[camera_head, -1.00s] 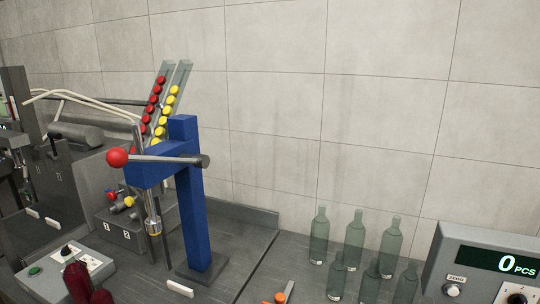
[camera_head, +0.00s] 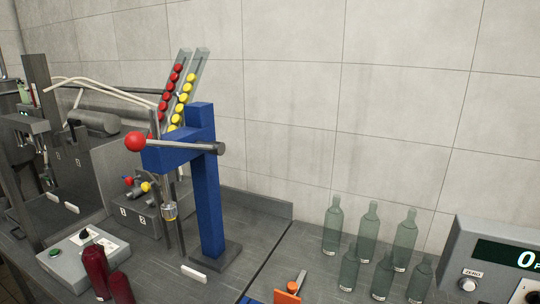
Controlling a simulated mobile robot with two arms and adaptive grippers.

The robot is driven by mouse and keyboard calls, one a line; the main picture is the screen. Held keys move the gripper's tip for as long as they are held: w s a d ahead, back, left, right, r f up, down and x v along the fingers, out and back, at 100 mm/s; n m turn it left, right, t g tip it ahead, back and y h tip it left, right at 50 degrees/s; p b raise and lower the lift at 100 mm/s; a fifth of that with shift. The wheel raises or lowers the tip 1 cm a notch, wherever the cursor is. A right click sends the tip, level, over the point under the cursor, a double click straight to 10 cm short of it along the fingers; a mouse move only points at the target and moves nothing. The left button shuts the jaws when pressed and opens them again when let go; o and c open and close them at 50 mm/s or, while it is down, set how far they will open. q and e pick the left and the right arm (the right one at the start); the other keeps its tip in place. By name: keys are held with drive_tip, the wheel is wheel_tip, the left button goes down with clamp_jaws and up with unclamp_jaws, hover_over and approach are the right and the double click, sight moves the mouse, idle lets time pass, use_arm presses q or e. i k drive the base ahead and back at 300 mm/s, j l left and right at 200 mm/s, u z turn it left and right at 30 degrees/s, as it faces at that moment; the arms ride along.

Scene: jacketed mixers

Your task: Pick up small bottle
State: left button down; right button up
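Several translucent green glass bottles stand upright in two rows on the grey table at the lower right. The back row has a left bottle (camera_head: 333,228), a middle bottle (camera_head: 367,232) and a right bottle (camera_head: 404,240). In front of them stand shorter-looking bottles, on the left (camera_head: 349,268), in the middle (camera_head: 383,275) and on the right (camera_head: 419,281). Two dark red bottles, one taller (camera_head: 95,272) and one shorter (camera_head: 121,289), stand at the lower left, cut by the bottom edge. Neither of my grippers is in view.
A blue capping press (camera_head: 207,190) with a red-knobbed lever stands left of centre, with red and yellow caps (camera_head: 171,95) in chutes behind it. A control box (camera_head: 78,258) sits left. A counter display (camera_head: 500,255) stands right of the green bottles. An orange tool (camera_head: 289,292) lies at the bottom.

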sight(119, 286)
drive_tip(key=j+z, duration=0.1)
drive_tip(key=j, duration=1.2)
